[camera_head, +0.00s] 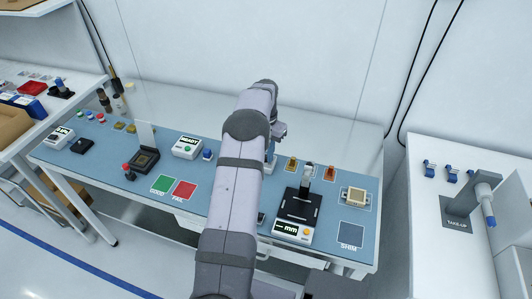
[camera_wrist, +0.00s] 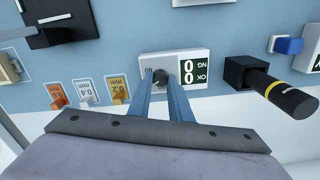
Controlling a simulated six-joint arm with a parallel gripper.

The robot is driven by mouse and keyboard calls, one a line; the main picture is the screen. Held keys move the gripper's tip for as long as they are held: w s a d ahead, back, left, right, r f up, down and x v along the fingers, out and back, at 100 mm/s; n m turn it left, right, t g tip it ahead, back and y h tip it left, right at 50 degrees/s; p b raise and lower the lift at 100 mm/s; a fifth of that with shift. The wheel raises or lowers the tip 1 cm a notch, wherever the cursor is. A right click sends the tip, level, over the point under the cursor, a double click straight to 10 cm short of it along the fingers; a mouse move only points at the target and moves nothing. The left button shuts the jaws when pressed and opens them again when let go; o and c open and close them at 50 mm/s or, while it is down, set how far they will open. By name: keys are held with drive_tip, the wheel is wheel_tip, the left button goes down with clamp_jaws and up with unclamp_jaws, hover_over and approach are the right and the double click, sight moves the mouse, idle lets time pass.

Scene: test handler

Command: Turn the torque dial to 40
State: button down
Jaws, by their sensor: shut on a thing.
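In the wrist view, a white box (camera_wrist: 200,58) with a green display reading OK 0 and NG 0 carries a small dark knob (camera_wrist: 160,73), which looks like the torque dial. A number mark shows beside the knob, too small to read surely. My gripper (camera_wrist: 164,82) has its two blue fingers on either side of the knob and is shut on it. The knob's pointer and most of its scale are hidden, so its setting cannot be read. In the head view my gripper (camera_head: 270,163) is partly behind my arm, and the dial is hidden there.
A black driver with a yellow ring (camera_wrist: 285,97) sits in a dark holder right of the box in the wrist view. Orange, white and yellow shim holders (camera_wrist: 86,92) stand left. A black gauge stand (camera_head: 299,207) is near my arm in the head view.

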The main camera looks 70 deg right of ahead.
drive_tip(key=shift+r, duration=0.1)
idle(0.3)
drive_tip(key=c, duration=1.6)
unclamp_jaws()
drive_tip(key=shift+r+b, duration=1.1)
drive_tip(key=shift+r, duration=2.55)
